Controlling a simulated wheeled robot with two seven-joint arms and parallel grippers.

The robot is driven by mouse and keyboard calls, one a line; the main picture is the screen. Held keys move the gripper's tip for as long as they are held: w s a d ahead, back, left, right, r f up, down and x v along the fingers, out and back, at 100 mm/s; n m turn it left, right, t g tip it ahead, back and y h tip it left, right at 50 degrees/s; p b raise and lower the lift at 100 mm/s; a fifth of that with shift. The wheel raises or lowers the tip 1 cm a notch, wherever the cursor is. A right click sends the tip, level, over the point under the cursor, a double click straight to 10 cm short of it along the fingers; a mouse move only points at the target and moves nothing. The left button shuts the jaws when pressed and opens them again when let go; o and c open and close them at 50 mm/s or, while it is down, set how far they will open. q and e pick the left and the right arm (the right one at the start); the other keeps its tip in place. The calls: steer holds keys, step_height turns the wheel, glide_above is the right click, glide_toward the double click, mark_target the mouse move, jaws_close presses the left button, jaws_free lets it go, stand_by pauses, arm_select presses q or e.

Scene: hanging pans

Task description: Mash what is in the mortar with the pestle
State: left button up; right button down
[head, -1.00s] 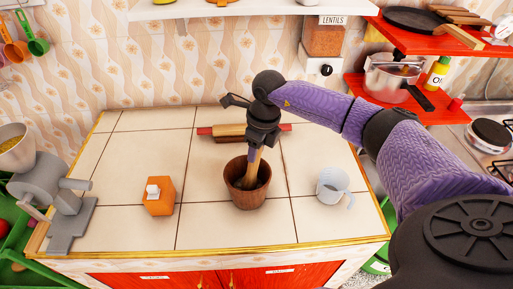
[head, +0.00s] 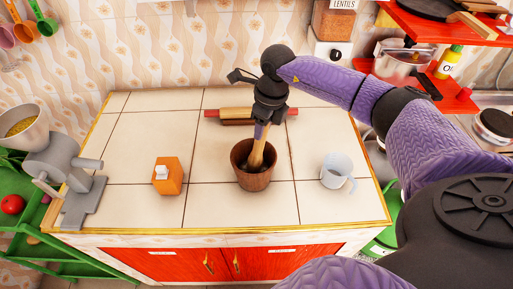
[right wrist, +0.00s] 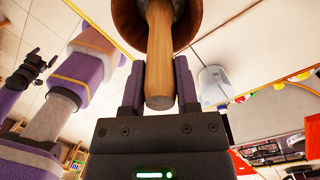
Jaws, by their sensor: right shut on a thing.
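The brown wooden mortar (head: 252,182) stands upright on the tiled counter. The wooden pestle (head: 258,150) stands tilted in it, its lower end inside the bowl. My right gripper (head: 264,122) is above the mortar, shut on the pestle's handle. In the right wrist view the pestle (right wrist: 161,55) lies between the purple fingers of the right gripper (right wrist: 158,85), and the mortar's rim (right wrist: 128,22) shows beyond. The mortar's contents cannot be made out. My left gripper (right wrist: 30,72) shows small at the left of the right wrist view; its jaws are unclear.
An orange carton (head: 168,177) stands left of the mortar and a pale mug (head: 336,171) right of it. A rolling pin (head: 228,113) lies behind. A grey grinder (head: 70,170) is at the counter's left end. Bare tiles lie between these things.

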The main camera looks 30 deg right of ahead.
steer(key=shift+f+b, duration=0.4)
steer(key=shift+f, duration=0.2)
steer(key=shift+f+b, duration=0.35)
steer(key=shift+f, duration=0.2)
arm_select(q)
steer(key=shift+d+f, duration=0.5)
steer(key=shift+f, duration=0.3)
steer(key=shift+a, duration=0.1)
arm_select(e)
step_height(320, 180, up, 2)
steer(key=shift+r+p, duration=0.1)
steer(key=shift+p, duration=0.9)
arm_select(q)
steer(key=shift+r, duration=0.95)
steer(key=shift+f, duration=0.1)
